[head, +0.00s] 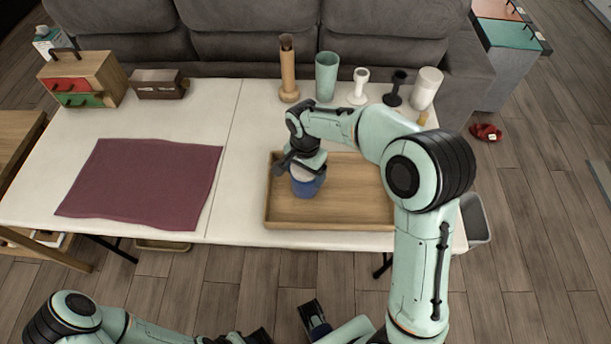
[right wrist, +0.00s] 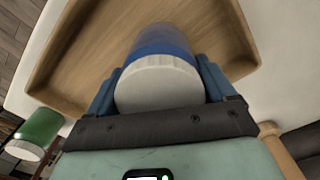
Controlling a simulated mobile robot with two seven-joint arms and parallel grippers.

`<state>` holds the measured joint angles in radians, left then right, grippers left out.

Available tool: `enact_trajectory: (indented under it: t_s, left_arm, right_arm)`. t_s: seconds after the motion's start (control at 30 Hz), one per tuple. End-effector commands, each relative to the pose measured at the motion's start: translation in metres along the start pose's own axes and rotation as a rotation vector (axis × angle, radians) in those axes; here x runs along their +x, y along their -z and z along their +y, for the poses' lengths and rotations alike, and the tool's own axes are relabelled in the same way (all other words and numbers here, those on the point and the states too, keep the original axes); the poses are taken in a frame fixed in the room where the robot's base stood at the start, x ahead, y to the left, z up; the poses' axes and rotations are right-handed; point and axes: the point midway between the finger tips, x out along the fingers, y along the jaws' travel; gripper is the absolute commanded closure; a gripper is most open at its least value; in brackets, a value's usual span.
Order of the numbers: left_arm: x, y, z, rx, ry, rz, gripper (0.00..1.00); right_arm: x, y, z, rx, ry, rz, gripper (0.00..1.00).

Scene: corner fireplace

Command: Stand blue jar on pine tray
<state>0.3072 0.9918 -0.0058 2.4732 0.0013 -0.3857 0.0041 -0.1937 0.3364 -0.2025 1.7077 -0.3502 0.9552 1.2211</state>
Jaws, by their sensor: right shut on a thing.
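The blue jar (head: 307,187) has a pale lid and looks about upright inside the outline of the pine tray (head: 335,217), toward its left end. My right gripper (head: 302,166) is shut on it from above. In the right wrist view the blue jar (right wrist: 160,75) sits between the two blue-grey fingers, white lid toward the camera. The tray (right wrist: 85,55) lies behind it there. I cannot tell whether the jar's base touches the tray. My left arm shows at the bottom left of the head view; its fingertips are not clear.
A maroon cloth (head: 145,182) covers the left of the white table. A wooden mill (head: 288,70), a green cup (head: 326,77) and other items line the back edge. A small drawer box (head: 85,80) stands back left. A green, white-topped thing (right wrist: 35,133) shows in the wrist view.

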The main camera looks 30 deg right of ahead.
Motion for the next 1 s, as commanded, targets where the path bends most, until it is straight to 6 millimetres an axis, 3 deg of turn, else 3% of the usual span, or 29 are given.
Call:
enact_trajectory:
  t_s: [0.13, 0.57, 0.6, 0.63, 0.87, 1.0]
  left_arm:
    - [0.003, 0.0, -0.001, 0.0, 0.0, -0.001, 0.57]
    - [0.005, 0.0, -0.002, -0.001, 0.001, -0.002, 0.57]
    - [0.004, 0.0, -0.002, -0.001, 0.001, -0.001, 0.57]
    - [0.004, 0.0, -0.002, -0.001, 0.001, -0.001, 0.57]
    - [0.003, 0.0, -0.001, 0.0, 0.0, -0.001, 0.57]
    - [0.001, 0.0, 0.0, 0.0, 0.0, 0.0, 0.57]
  right_arm:
    - [0.02, 0.0, 0.001, 0.001, -0.002, -0.001, 0.54]
    - [0.026, 0.0, 0.0, 0.0, 0.0, 0.0, 0.54]
    - [0.025, 0.0, 0.0, 0.0, -0.001, 0.0, 0.04]
    - [0.025, 0.0, 0.0, 0.0, -0.001, 0.0, 0.0]
    - [0.023, 0.0, 0.0, 0.0, -0.001, 0.0, 0.0]
    - [0.01, 0.0, -0.001, 0.0, 0.002, 0.001, 0.0]
